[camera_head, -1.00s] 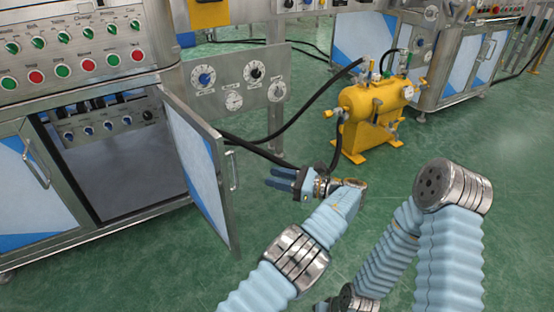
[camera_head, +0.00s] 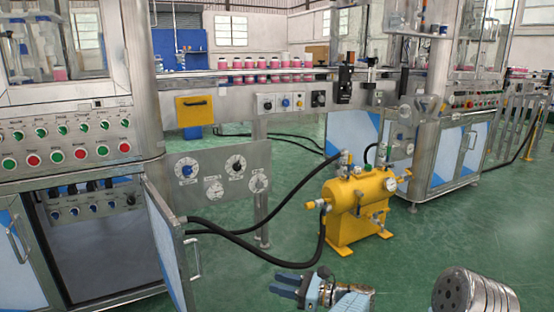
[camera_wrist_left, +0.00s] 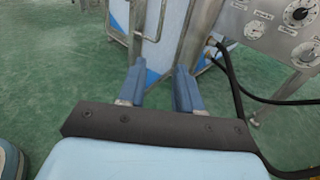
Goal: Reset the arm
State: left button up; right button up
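My left gripper (camera_head: 286,285) is at the bottom centre of the head view, over the green floor and in front of the yellow tank. Its two blue fingers also show in the left wrist view (camera_wrist_left: 160,78). They are apart, with nothing between them. Part of my right arm (camera_head: 474,292) shows at the bottom right of the head view; the right gripper is out of the picture.
An open cabinet door (camera_head: 172,250) stands left of the left gripper. Black hoses (camera_head: 262,262) run from there to the yellow tank (camera_head: 357,208). Pink bottles (camera_head: 262,68) stand on the conveyor behind. Green floor (camera_head: 450,243) is clear at the right.

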pick_arm(q)
jog(key=s+a+f+n+g+h+p, duration=0.15)
jog(key=s+a+f+g+h, duration=0.3)
jog(key=a+f, duration=0.55)
jog(key=s+a+f+n+g+h+p, duration=0.1)
jog(key=s+a+f+n+g+h, duration=0.4)
jog(key=f, duration=0.9)
jog(key=s+f+n+h+p, duration=0.1)
jog(key=s+f+n+h, duration=0.15)
jog(key=s+h, duration=0.2)
jog(key=s+f+n+h, duration=0.2)
jog(key=s+n+h, duration=0.1)
jog(key=s, duration=0.3)
jog(key=s+d+r+n+t+h+p, duration=0.1)
jog(key=s+r+n+t+h+p, duration=0.1)
jog(key=s+r+n, duration=0.4)
jog(key=s+n+t+h, duration=0.1)
jog(key=s+n+t, duration=0.1)
jog(key=s+n, duration=0.2)
jog(key=shift+s+d+r+n+h, duration=0.2)
jog(key=shift+d+r+n+h, duration=0.15)
jog(key=shift+n, duration=0.75)
jog(key=shift+a, duration=0.1)
